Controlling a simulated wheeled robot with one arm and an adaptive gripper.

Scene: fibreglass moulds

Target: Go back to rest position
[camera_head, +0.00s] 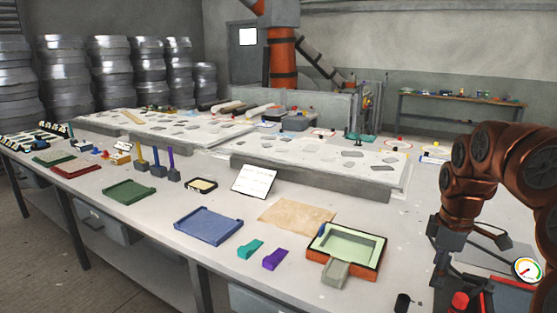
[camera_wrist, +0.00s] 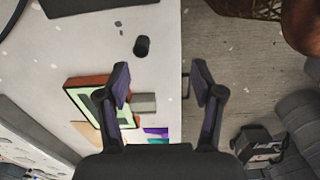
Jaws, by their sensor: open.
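My gripper (camera_wrist: 161,82) shows in the wrist view with its two dark fingers spread apart and nothing between them. In the head view my copper-coloured arm bends down at the right, and my gripper hangs over the right end of the table (camera_head: 160,229). In the wrist view the table edge runs between the fingers, with the floor on the right. The orange-rimmed tray with a pale green inside (camera_head: 345,246) lies left of my gripper in the head view. It also shows partly behind the left finger in the wrist view (camera_wrist: 83,100).
A small black cylinder (camera_head: 402,303) stands near the front edge. A pressure gauge (camera_head: 527,270) is at the far right. A blue tray (camera_head: 208,225), teal piece (camera_head: 250,249) and purple piece (camera_head: 275,259) lie on the table. White mould slabs (camera_head: 320,160) stand behind.

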